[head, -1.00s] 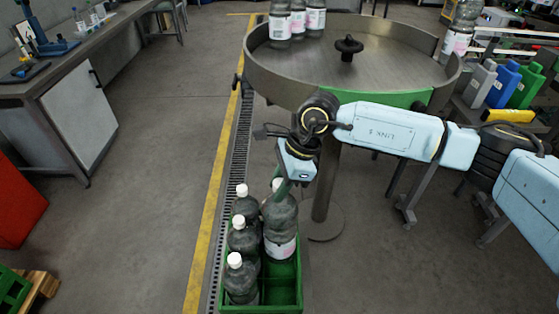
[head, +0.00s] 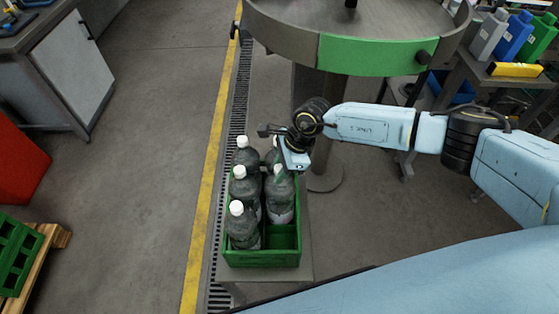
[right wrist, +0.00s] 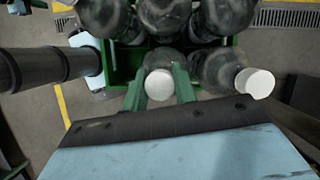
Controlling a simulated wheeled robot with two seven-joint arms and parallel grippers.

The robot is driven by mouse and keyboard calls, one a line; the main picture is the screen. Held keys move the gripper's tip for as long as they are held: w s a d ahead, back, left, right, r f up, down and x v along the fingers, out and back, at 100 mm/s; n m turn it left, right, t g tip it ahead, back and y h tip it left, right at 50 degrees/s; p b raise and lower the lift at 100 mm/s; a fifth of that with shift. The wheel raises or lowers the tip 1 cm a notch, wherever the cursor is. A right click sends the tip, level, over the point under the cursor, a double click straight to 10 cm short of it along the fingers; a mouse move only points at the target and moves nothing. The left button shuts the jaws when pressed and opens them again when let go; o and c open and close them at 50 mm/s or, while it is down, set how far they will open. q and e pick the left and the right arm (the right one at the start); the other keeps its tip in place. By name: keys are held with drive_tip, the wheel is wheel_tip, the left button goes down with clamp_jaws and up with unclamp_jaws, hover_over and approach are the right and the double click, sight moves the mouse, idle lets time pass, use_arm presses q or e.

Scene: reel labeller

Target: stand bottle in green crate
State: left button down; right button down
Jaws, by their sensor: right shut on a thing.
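The green crate (head: 262,259) stands on a grey stand, with clear bottles with white caps in it. Several bottles fill its left column, such as the front-left one (head: 242,230). Another bottle (head: 271,156) is at the back right, partly hidden by my gripper. My right gripper (head: 281,172) is shut on the neck of a bottle (head: 281,200). That bottle is upright in the middle of the right column, its label partly below the rim. Its base is hidden. In the right wrist view its cap (right wrist: 160,85) sits between the green fingers. My left gripper is out of view.
The front-right compartment (head: 284,237) is empty. A round metal table (head: 290,42) with a green rim section stands behind the crate. A grey bench (head: 65,75), red box (head: 22,165) and pallet (head: 50,245) are at the left.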

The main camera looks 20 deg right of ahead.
drive_tip(key=shift+w+a, duration=0.1)
drive_tip(key=shift+w, duration=0.05)
drive_tip(key=c, duration=1.1)
unclamp_jaws()
drive_tip(key=shift+s+f, duration=0.2)
drive_tip(key=b+v, duration=0.1)
drive_tip(key=v, duration=1.1)
drive_tip(key=shift+r, duration=0.1)
